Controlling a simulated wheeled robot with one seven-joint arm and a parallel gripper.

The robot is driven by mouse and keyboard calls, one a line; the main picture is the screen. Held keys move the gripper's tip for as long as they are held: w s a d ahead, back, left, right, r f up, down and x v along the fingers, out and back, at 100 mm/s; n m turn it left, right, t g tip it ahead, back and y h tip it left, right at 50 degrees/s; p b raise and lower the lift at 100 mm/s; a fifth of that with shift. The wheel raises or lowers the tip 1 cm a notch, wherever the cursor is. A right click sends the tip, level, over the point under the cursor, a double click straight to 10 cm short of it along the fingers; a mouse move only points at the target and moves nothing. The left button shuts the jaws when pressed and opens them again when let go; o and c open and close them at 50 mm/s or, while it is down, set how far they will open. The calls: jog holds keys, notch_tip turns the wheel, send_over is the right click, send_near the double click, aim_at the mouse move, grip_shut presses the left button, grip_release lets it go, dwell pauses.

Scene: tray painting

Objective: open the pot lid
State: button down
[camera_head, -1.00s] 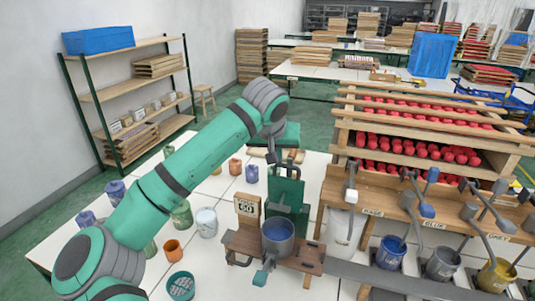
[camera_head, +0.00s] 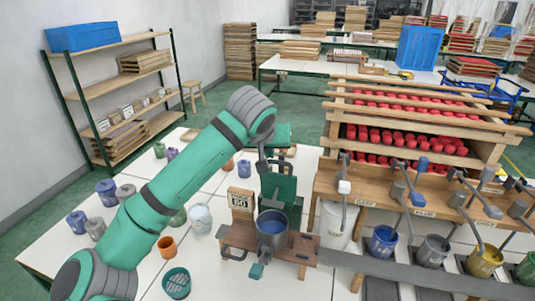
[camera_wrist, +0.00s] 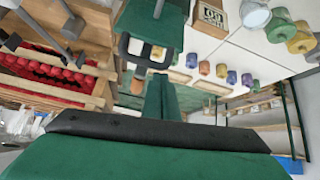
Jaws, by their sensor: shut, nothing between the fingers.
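The grey pot (camera_head: 272,238) sits on a small wooden stand near the front of the white table, and blue shows inside its round mouth. A green plate (camera_head: 278,186), which seems to be the lid, stands raised behind the pot. A green plate with a black loop handle (camera_wrist: 124,48) shows at the top of the wrist view. My gripper (camera_wrist: 160,82) is shut and empty, its green fingers pointing towards the loop. In the head view my wrist hangs above and behind the raised plate, and the fingertips are hard to make out. I cannot tell whether they touch the handle.
A wooden sign (camera_head: 241,199) stands beside the pot. Paint cups, including an orange one (camera_head: 167,246) and a white one (camera_head: 201,218), stand to the left. A rack of red pieces (camera_head: 405,140) and several paint buckets (camera_head: 383,242) are on the right.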

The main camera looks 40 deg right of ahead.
jog(key=s+a+r, duration=0.1)
jog(key=a+r, duration=0.2)
jog(key=r, duration=0.5)
jog(key=shift+s+r, duration=0.35)
jog(key=shift+s, duration=0.05)
